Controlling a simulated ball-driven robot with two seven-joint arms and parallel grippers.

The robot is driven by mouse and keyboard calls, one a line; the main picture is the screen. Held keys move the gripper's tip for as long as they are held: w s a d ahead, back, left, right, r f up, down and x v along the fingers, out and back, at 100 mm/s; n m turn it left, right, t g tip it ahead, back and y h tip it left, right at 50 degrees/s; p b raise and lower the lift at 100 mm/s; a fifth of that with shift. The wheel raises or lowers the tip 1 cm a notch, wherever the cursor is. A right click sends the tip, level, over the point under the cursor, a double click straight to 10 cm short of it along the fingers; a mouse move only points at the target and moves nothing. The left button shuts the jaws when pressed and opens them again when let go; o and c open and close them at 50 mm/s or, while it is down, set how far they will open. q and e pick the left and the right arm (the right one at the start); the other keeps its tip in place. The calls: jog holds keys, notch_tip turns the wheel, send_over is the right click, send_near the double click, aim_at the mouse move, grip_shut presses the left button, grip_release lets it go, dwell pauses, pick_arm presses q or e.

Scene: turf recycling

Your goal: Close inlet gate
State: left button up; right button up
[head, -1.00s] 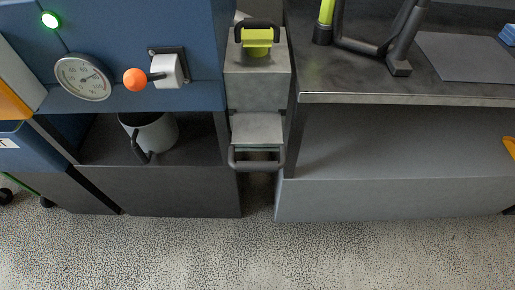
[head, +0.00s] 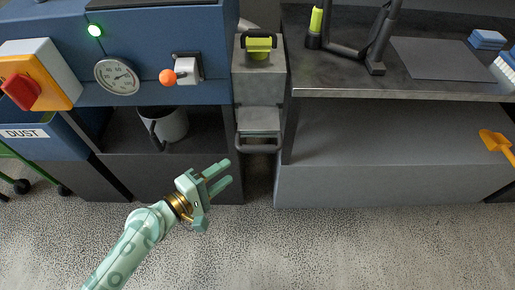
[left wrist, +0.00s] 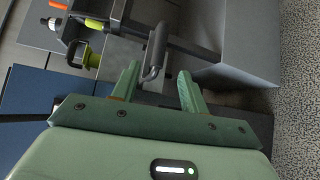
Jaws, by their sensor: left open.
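A narrow grey housing (head: 260,85) stands between the blue machine and the dark bench. A yellow-green block (head: 258,48) with a black handle sits at its top. Low on its front a grey slide (head: 258,120) juts out, with a dark bar handle (head: 258,148); I cannot tell which part is the inlet gate. My left gripper (head: 228,171) is open and empty, below and left of the bar handle and apart from it. In the left wrist view, the bar handle (left wrist: 155,48) appears ahead between the open fingers of my left gripper (left wrist: 158,72). My right gripper is not in view.
The blue machine (head: 190,25) has a gauge (head: 117,76) and an orange-knobbed lever (head: 168,77). A grey mug (head: 165,125) stands on the shelf below. The dark bench (head: 330,75) is at right, with an orange scoop (head: 495,142) underneath. The speckled floor in front is clear.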

aim_at(251, 126)
pick_arm(q)
jog(key=b+x, duration=0.1)
jog(key=x, duration=1.2)
jog(key=shift+a, duration=0.1)
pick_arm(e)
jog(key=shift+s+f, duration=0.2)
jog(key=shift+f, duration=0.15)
